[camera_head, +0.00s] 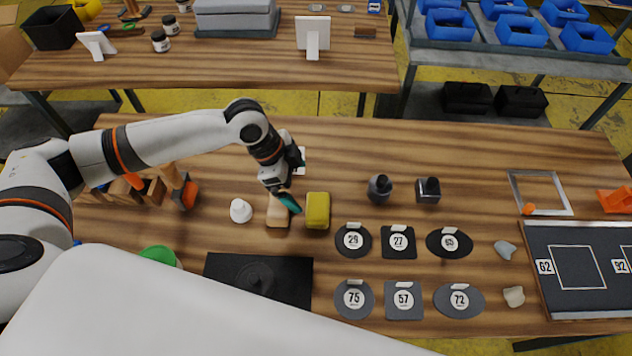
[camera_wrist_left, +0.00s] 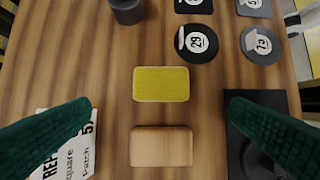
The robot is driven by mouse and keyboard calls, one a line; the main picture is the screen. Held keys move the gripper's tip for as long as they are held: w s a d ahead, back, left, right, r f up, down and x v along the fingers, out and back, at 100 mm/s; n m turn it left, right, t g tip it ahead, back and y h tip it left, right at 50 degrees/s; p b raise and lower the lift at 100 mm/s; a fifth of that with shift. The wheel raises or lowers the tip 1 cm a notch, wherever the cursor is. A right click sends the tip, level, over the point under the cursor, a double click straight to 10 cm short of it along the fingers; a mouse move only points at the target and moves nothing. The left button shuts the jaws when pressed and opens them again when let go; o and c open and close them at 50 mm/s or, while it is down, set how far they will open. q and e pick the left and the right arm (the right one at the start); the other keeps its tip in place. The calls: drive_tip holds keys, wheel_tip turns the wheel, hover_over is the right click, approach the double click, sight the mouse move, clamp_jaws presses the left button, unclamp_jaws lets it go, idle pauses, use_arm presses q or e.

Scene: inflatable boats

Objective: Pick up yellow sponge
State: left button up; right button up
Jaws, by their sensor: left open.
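The yellow sponge (camera_head: 317,210) lies flat on the wooden table in the head view, just right of a tan wooden block (camera_head: 278,212). In the left wrist view the sponge (camera_wrist_left: 161,84) is near the middle, with the block (camera_wrist_left: 161,146) below it and a small gap between them. My left gripper (camera_head: 289,204) is over the block, left of the sponge. In the wrist view its green fingers (camera_wrist_left: 158,112) are wide apart and empty, above the table. My right gripper is not seen.
Patches with numbers, such as 29 (camera_head: 353,240), lie right of the sponge. A black plate (camera_head: 232,278) lies in front and a white knob-like piece (camera_head: 240,210) to the left. Two dark pieces (camera_head: 380,189) (camera_head: 428,190) stand behind right. Bare table lies behind the sponge.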

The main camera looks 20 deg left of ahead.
sight(317, 206)
use_arm(q)
drive_tip(key=p+x, duration=0.1)
drive_tip(key=x, duration=0.4)
drive_tip(key=shift+d+f, duration=0.2)
drive_tip(key=shift+f, duration=0.05)
drive_tip(key=shift+d+f, duration=0.1)
drive_tip(key=shift+f, duration=0.25)
drive_tip(key=shift+w+d+f+p, duration=0.15)
drive_tip(key=shift+d+f+p, duration=0.15)
drive_tip(key=shift+f+p, duration=0.25)
drive_tip(key=p+x, duration=0.1)
drive_tip(key=x, duration=0.2)
drive_tip(key=shift+d+f, duration=0.3)
drive_tip(key=shift+f, duration=0.25)
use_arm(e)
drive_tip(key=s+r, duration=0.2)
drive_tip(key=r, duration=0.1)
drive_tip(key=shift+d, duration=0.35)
use_arm(q)
drive_tip(key=shift+c, duration=0.3)
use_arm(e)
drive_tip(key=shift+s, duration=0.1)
